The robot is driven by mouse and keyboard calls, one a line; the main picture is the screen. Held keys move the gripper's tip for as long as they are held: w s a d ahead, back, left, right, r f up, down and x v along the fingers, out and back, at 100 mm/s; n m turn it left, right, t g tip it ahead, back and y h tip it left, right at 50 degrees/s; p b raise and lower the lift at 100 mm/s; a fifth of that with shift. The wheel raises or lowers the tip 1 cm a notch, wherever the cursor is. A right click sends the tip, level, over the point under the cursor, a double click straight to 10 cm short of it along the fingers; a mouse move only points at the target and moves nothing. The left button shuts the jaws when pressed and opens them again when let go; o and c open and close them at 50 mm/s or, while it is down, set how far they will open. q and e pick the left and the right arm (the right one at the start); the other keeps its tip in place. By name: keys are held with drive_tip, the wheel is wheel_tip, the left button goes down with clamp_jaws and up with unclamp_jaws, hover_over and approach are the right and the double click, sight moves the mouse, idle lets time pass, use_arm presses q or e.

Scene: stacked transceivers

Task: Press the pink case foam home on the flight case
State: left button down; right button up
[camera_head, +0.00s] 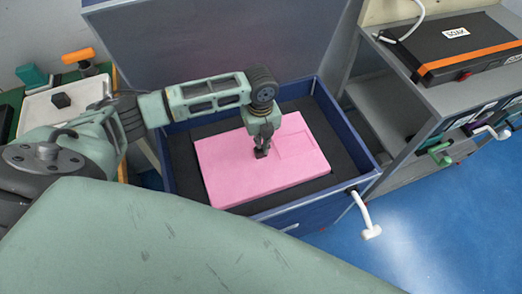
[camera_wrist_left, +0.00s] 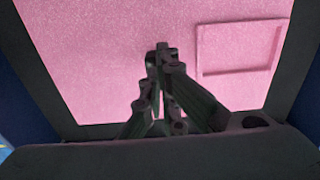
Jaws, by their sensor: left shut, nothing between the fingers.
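The pink case foam (camera_head: 230,175) lies in the open blue flight case (camera_head: 312,212), framed by a dark inner lining. It has a shallow rectangular recess on its right part. My left gripper (camera_head: 262,153) is shut and empty, pointing down at the middle of the foam, left of the recess. In the left wrist view the shut fingertips (camera_wrist_left: 160,50) are over the pink foam (camera_wrist_left: 100,55); whether they touch it I cannot tell. The foam's upper surface looks raised above the dark lining along its near edge. My right gripper is not in view.
The case lid (camera_head: 215,45) stands open at the back. A grey shelf unit (camera_head: 440,90) on the right carries a black box with an orange stripe (camera_head: 455,55). A white tray (camera_head: 50,115) is at the left. A white handle (camera_head: 366,215) sticks out at the case's front right.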

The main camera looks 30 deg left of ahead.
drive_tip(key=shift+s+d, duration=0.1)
use_arm(q)
drive_tip(key=shift+f, duration=0.55)
drive_tip(key=shift+f+b, duration=0.6)
drive_tip(key=shift+f, duration=0.25)
wheel_tip(320, 180, up, 6)
drive_tip(key=p, duration=0.6)
drive_tip(key=shift+f, duration=0.25)
drive_tip(key=shift+r+p, duration=0.45)
drive_tip(key=shift+p, duration=0.3)
drive_tip(key=shift+f, duration=0.15)
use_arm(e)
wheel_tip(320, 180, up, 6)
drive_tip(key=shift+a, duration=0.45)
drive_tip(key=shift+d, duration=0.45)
